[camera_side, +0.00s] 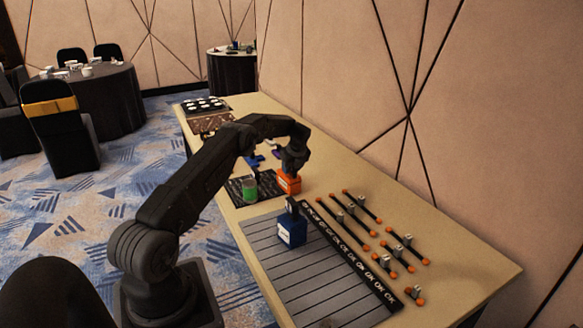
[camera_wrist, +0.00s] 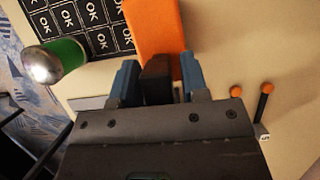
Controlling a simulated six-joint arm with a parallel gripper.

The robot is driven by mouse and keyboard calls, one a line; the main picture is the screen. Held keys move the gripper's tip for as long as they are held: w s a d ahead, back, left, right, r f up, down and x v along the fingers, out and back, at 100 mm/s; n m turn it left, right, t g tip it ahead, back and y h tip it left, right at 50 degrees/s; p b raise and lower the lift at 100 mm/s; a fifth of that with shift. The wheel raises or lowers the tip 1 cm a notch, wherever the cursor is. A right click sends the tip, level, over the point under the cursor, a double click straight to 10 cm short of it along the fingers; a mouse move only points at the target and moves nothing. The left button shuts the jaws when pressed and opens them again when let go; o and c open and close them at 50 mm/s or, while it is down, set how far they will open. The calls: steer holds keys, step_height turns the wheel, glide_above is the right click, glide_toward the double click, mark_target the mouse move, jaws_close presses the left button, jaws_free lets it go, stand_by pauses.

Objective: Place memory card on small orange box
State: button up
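The small orange box (camera_side: 289,183) stands on the table at the edge of a dark mat. It also shows at the top of the wrist view (camera_wrist: 153,27). My gripper (camera_side: 291,168) is directly above the orange box, pointing down. In the wrist view, a dark brown-black piece, apparently the memory card (camera_wrist: 158,80), sits between the blue fingers of my gripper (camera_wrist: 158,78), which close in on both its sides. Its far end is at the orange box's near edge in that view; I cannot tell whether they touch.
A green can (camera_side: 250,189) stands on the dark mat (camera_side: 236,197), left of the orange box. A blue box (camera_side: 291,232) is on a grey slatted panel (camera_side: 325,283). Several orange-tipped rods (camera_side: 345,218) lie to the right. The front right table surface (camera_side: 465,282) is clear.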

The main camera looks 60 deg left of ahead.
steer(key=shift+o, duration=0.5)
steer(key=shift+r, duration=0.1)
steer(key=shift+d+r, duration=0.1)
steer(key=shift+r, duration=0.2)
steer(key=d+r+n+t, duration=0.2)
steer(key=d+r+n, duration=0.2)
steer(key=d+r, duration=1.6)
steer(key=s+d+r+n+t+h, duration=0.1)
steer(key=s+d+r+n, duration=0.3)
steer(key=s+d+r, duration=0.45)
steer(key=s+d+f+n+t+h, duration=0.2)
steer(key=s+d+n, duration=0.8)
steer(key=s+d, duration=0.9)
steer(key=shift+s+d+f+t+h, duration=0.25)
steer(key=shift+s+f+h, duration=0.35)
steer(key=shift+s, duration=0.5)
